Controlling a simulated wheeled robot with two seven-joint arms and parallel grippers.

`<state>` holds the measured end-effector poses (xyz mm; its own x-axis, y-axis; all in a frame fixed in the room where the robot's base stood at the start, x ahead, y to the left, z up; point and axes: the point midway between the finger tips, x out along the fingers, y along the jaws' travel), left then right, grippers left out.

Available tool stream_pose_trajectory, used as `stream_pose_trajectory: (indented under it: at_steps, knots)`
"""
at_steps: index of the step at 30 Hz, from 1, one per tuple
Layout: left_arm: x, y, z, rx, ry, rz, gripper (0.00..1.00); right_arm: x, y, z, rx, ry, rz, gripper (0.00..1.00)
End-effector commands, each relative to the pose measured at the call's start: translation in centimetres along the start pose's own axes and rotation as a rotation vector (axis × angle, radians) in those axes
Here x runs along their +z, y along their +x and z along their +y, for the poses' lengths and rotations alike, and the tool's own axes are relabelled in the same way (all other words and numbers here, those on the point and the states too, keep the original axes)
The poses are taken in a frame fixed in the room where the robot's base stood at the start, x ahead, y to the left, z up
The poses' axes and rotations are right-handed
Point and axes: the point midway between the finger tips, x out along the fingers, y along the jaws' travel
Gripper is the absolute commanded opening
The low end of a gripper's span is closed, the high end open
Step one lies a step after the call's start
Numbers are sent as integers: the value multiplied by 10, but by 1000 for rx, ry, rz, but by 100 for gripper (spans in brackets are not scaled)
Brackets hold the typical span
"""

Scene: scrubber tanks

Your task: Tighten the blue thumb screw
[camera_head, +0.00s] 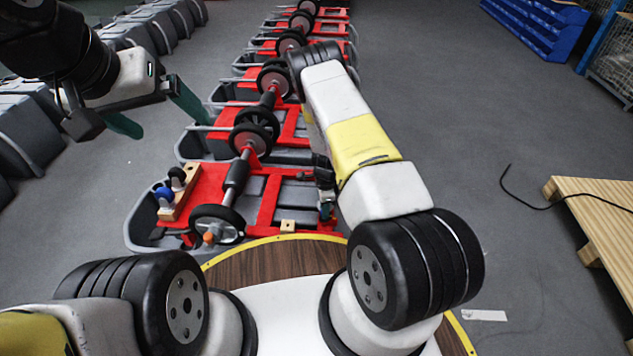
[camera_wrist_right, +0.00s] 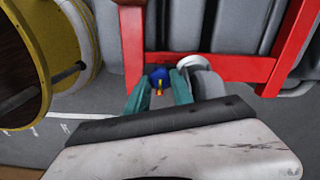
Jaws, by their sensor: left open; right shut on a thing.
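In the right wrist view a blue thumb screw (camera_wrist_right: 157,75) with a small yellow mark sits at the red frame (camera_wrist_right: 132,45). My right gripper (camera_wrist_right: 161,84) is shut on it, with a green finger on each side. In the head view my right gripper is mostly hidden beside the forearm, at the right side of the nearest tank. My left gripper (camera_head: 155,113) is open and empty, raised above the floor at the upper left. Whether the screw is seated fully cannot be seen.
The nearest grey tank (camera_head: 140,222) carries a red frame and a wheeled shaft (camera_head: 238,175). A wooden block (camera_head: 182,197) at its left bears a blue knob (camera_head: 163,193) and a black knob. More tanks stand behind.

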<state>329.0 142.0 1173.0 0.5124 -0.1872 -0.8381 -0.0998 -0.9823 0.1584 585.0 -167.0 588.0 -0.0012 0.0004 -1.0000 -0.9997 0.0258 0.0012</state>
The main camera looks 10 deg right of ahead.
Motion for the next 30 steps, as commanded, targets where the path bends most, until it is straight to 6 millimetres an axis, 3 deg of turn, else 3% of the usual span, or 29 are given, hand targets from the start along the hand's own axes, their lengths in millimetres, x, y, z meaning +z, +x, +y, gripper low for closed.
stream_pose_trajectory:
  at_steps: [13,14,16,26,30]
  knots:
    - [0,0,0,0,0,0,92,0,-2,-4,-7,9,1,0]
    - [0,0,0,0,0,0,92,0,-2,-4,-7,9,1,34]
    - [0,0,0,0,0,0,92,0,-2,-3,-7,8,1,47]
    - [0,0,0,0,0,0,92,-1,-1,-4,-8,-13,2,50]
    - [0,0,0,0,0,0,92,-1,-2,-4,-9,-135,2,50]
